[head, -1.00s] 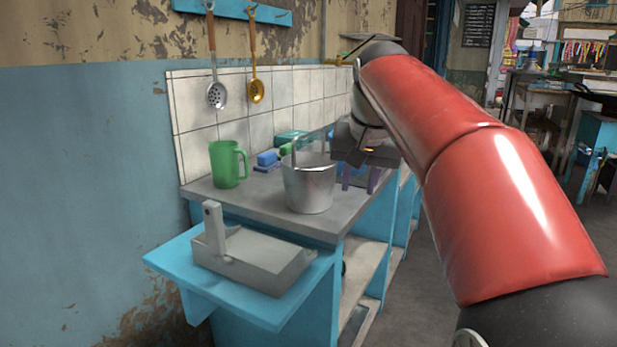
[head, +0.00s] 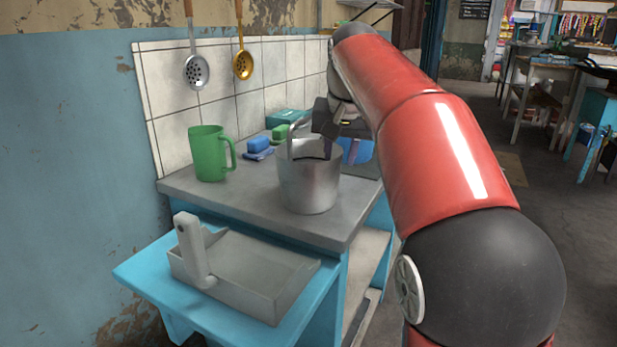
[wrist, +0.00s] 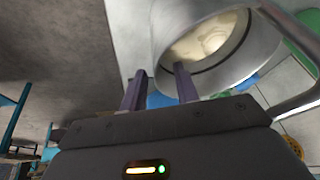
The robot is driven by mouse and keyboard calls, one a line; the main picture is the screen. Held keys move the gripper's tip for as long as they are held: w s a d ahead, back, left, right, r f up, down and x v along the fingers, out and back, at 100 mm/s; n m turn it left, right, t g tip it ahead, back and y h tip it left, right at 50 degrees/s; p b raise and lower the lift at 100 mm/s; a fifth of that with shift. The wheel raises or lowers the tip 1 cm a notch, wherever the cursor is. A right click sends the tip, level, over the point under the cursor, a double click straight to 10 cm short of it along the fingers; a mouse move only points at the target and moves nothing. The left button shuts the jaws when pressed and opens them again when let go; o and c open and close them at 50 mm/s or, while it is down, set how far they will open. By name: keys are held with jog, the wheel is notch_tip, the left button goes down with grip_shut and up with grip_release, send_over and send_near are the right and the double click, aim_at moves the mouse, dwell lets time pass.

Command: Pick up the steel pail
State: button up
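The steel pail (head: 309,187) stands upright on the grey counter, with its handle raised. In the wrist view the pail (wrist: 145,45) fills the upper right, its open mouth showing a pale inside; the handle curves at the right edge. My gripper (head: 327,150) is at the pail's right rear rim in the head view, partly hidden by the rim. In the wrist view my gripper (wrist: 160,75) has its two purple fingers apart, with nothing seen held between them. The right finger overlaps the pail's rim and the left one is beside its wall; I cannot tell whether they touch.
A green mug (head: 207,154) stands left of the pail on the counter (head: 250,207). Blue and green sponges (head: 258,145) lie behind. A grey dustpan-like tray (head: 245,270) sits on the lower blue shelf (head: 150,278). Ladles (head: 196,70) hang against the tiled wall.

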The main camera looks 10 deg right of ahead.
jog(key=x, duration=0.4)
jog(key=shift+s, duration=0.1)
jog(key=shift+r, duration=0.1)
grip_shut()
jog(key=shift+r, duration=0.1)
